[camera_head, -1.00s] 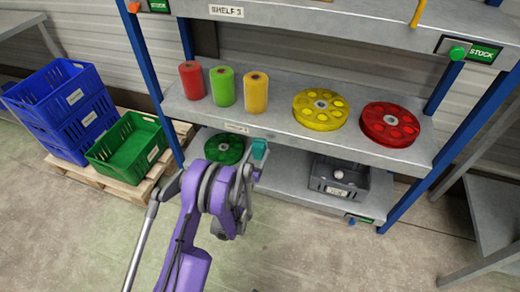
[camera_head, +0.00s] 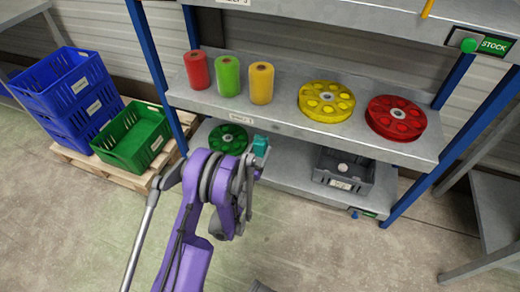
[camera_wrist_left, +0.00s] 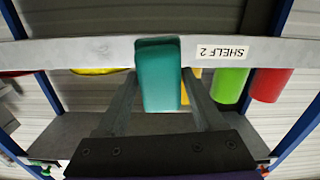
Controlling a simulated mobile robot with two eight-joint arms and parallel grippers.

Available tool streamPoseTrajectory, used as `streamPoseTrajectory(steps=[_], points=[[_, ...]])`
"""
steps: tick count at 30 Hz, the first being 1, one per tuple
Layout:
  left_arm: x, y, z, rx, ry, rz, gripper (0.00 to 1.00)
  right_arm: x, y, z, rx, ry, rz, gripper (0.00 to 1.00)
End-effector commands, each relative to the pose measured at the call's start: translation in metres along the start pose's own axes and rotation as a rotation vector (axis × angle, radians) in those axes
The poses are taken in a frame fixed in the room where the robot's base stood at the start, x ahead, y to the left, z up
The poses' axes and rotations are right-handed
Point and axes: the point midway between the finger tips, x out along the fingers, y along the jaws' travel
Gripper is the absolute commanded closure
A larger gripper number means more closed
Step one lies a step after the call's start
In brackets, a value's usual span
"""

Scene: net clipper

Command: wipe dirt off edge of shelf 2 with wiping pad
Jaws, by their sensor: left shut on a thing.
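My left gripper (camera_head: 252,163) is shut on a teal wiping pad (camera_head: 261,145). In the left wrist view, the gripper's two fingers (camera_wrist_left: 160,108) hold the pad (camera_wrist_left: 158,78), which stands out beyond them. The grey front edge of shelf 2 (camera_wrist_left: 80,54) runs across that view, with its label (camera_wrist_left: 223,52) to the right of the pad. The pad overlaps the edge there; I cannot tell whether it touches. In the head view the pad is just below and in front of the shelf 2 edge (camera_head: 350,147). I cannot make out dirt on the edge. My right gripper is not in view.
Shelf 2 carries red, green and yellow rolls (camera_head: 228,82), a yellow reel (camera_head: 326,100) and a red reel (camera_head: 396,117). Below are a green reel (camera_head: 228,138) and a grey crate (camera_head: 343,172). Blue crates (camera_head: 70,90) and a green crate (camera_head: 133,138) stand left. Floor in front is clear.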

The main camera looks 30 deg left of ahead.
Motion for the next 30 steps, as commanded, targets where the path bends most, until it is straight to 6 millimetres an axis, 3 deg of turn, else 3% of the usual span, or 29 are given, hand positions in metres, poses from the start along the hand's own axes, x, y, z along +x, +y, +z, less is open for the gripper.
streamPoseTrajectory(steps=[14,30], points=[[0.006,0.000,0.000,-0.001,0.000,0.000,0.75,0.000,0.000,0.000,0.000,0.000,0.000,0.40],[0.062,0.000,0.001,0.000,0.000,0.001,0.75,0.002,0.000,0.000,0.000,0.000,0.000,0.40]])
